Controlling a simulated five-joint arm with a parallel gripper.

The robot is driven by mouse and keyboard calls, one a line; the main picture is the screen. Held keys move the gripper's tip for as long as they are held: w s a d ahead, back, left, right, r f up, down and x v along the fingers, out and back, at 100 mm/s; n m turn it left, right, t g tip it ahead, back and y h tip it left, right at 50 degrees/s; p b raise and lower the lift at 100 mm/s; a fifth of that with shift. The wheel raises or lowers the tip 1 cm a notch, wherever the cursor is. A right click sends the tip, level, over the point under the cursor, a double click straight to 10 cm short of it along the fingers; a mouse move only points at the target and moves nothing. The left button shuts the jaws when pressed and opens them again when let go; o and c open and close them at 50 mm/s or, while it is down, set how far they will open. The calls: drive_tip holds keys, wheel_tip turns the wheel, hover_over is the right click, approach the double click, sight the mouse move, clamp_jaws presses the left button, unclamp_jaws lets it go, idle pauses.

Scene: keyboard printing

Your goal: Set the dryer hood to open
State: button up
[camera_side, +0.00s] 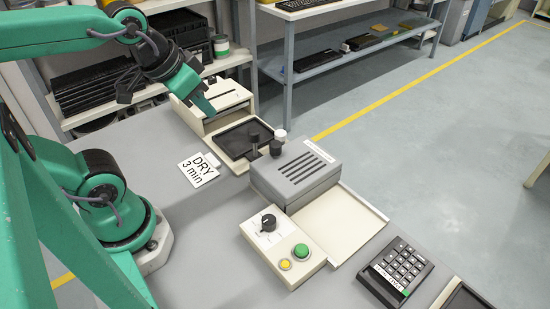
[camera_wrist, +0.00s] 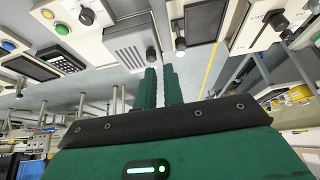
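The dryer hood (camera_side: 297,168) is a grey box with dark slots on top, lying level over one end of a cream bed (camera_side: 345,228). The rest of the bed is bare. It also shows in the wrist view (camera_wrist: 128,40). A dark knob (camera_side: 276,148) and a white-topped knob (camera_side: 281,135) stand at its far left edge; whether they are fixed to it I cannot tell. My gripper (camera_side: 211,112) is up and left of the hood, above the cream press, touching nothing. In the wrist view its two green fingers (camera_wrist: 159,70) are slightly apart and empty.
A control box (camera_side: 268,222) with a dial, green button and yellow button stands in front of the hood. A keypad (camera_side: 398,270) is at right. A cream unit with black tray (camera_side: 245,138) is behind. A "DRY 3 min" card (camera_side: 198,170) lies on the bench.

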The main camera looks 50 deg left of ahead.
drive_tip(key=o, duration=0.7)
drive_tip(key=shift+w, duration=0.15)
drive_tip(key=shift+o, duration=0.4)
drive_tip(key=shift+w+d+m+g, duration=0.2)
drive_tip(key=shift+w+m+g, duration=0.15)
drive_tip(key=shift+w, duration=0.6)
drive_tip(key=m+g, duration=0.4)
drive_tip(key=g, duration=0.1)
hover_over(276, 143)
drive_tip(key=shift+n+t, duration=0.25)
drive_tip(key=f, duration=0.4)
drive_tip(key=s+f, duration=0.1)
drive_tip(key=f, duration=0.1)
drive_tip(key=shift+a+f, duration=0.15)
drive_tip(key=shift+a, duration=0.05)
drive_tip(key=shift+w+d+f, duration=0.15)
drive_tip(key=shift+w+f, duration=0.35)
drive_tip(key=shift+f, duration=0.1)
drive_tip(key=shift+f, duration=3.8)
clamp_jaws()
